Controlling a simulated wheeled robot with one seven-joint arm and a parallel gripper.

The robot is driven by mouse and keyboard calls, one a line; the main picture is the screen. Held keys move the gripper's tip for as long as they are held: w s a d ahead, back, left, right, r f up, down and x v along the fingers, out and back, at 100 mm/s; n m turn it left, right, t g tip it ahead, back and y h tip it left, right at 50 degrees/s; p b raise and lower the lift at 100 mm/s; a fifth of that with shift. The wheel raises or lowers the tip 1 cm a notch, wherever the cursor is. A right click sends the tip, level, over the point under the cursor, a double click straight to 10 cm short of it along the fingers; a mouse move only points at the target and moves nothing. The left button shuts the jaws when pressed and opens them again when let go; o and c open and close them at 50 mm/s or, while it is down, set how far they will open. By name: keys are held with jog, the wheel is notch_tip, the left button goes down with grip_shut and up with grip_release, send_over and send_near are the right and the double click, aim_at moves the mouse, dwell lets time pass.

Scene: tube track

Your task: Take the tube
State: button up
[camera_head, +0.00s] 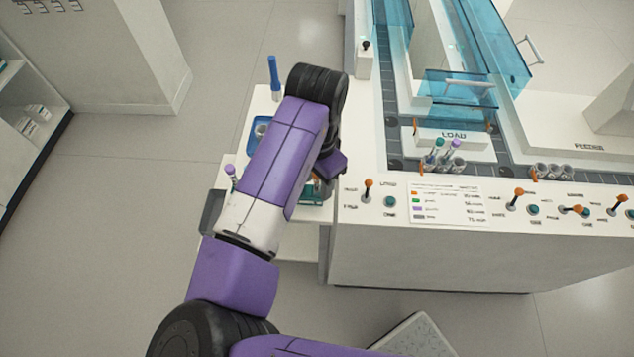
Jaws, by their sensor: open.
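A tube with a green cap (437,146) and a tube with a purple cap (453,147) stand in holders on the track below the LOAD sign. Another purple-topped tube (230,172) stands at the left edge of the side table, left of my forearm. Which tube is meant cannot be told from this view. My gripper (319,180) hangs below my wrist over the side table, beside the machine's left front corner. It is mostly hidden by my arm and holds nothing that I can see. A teal item (313,191) shows partly beneath it.
The white machine (430,255) carries a dark track, blue clear covers (460,97), orange-tipped levers (368,187) and a label panel (445,200). Empty grey holders (552,171) stand right of the tubes. A blue tray (255,124) and a tall blue object (273,72) are on the side table.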

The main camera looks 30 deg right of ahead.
grip_shut()
jog(key=shift+r, duration=0.1)
dwell(0.3)
notch_tip(320, 180, up, 20)
jog(key=shift+p, duration=0.3)
dwell(0.4)
